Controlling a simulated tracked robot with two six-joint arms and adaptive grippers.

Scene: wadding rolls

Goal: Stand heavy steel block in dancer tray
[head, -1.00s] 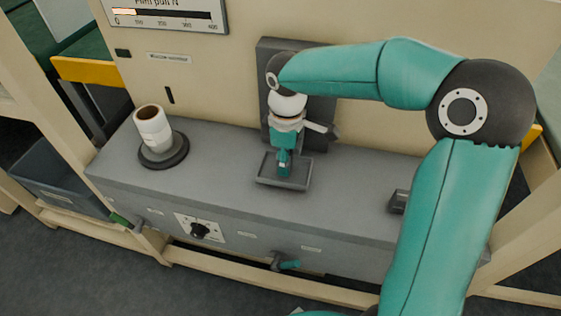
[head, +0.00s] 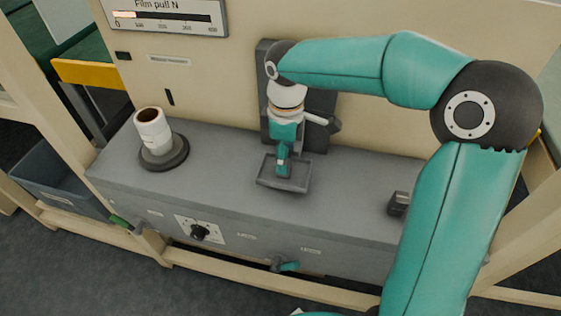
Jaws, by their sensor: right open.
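The shallow grey dancer tray (head: 266,184) is on the bench in front of a dark upright plate. My right gripper (head: 283,172) points down over the tray, open, with its fingertips low at the tray's middle. I cannot make out a block between or under the fingers; the gripper hides part of the tray. A small dark block (head: 398,204) rests on the bench at the right, beside my right forearm. I cannot tell whether it is the heavy steel block. My left gripper is not in view.
A white roll (head: 152,128) with a brown core stands on a dark round base (head: 164,156) at the left. The dark plate (head: 317,103) and a lever are close behind my gripper. The bench top between roll and tray is clear. A blue-grey bin (head: 60,190) is at far left.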

